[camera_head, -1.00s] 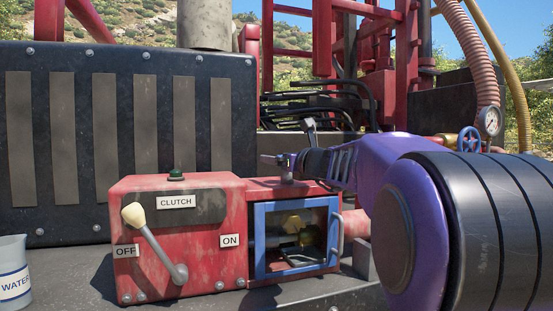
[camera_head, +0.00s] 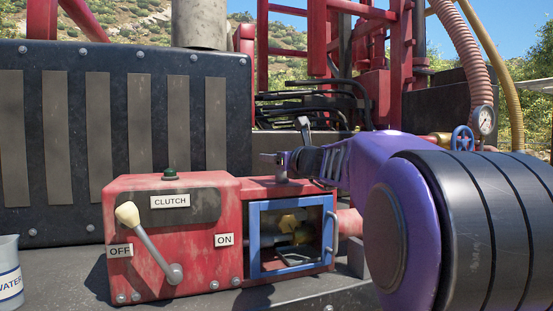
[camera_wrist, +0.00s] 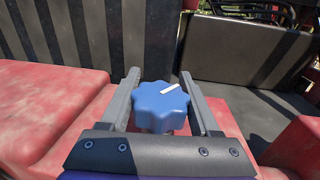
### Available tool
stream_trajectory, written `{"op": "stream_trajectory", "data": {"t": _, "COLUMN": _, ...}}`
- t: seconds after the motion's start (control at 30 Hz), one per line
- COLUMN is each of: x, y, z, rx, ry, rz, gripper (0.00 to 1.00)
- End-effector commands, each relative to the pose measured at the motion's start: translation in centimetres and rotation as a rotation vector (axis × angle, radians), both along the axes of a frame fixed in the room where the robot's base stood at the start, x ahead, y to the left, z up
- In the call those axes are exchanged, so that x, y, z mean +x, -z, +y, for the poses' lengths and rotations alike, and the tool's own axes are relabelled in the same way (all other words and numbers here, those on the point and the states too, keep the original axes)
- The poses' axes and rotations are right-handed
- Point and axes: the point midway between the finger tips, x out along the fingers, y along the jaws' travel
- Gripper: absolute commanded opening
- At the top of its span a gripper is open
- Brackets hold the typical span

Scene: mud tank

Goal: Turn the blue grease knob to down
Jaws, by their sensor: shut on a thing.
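The blue grease knob (camera_wrist: 160,106) is a lobed knob on top of the red housing, seen in the wrist view. A white mark on its top points up and to the right in that picture. My gripper (camera_wrist: 158,84) has one grey finger on each side of the knob and is shut on it. In the head view my gripper (camera_head: 274,160) is above the red box (camera_head: 285,186) right of the clutch. The knob cannot be made out there.
The clutch box (camera_head: 190,255) has a lever (camera_head: 148,240) with OFF and ON labels. A blue-framed window (camera_head: 254,240) is to its right. A black ribbed panel (camera_head: 120,70) stands behind. A water jug (camera_head: 8,275) is at the left edge.

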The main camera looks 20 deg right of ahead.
Motion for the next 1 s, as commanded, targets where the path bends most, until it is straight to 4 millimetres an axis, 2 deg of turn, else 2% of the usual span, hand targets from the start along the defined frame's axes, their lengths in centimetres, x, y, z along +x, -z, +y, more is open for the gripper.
{"op": "stream_trajectory", "data": {"t": 0.7, "x": 0.1, "y": 0.5, "z": -0.5, "rx": -0.003, "ry": 0.319, "rz": 0.022, "gripper": 0.07}}
{"op": "stream_trajectory", "data": {"t": 1.0, "x": 0.0, "y": -0.2, "z": -1.3, "rx": 0.002, "ry": 0.474, "rz": 0.0, "gripper": 0.07}}
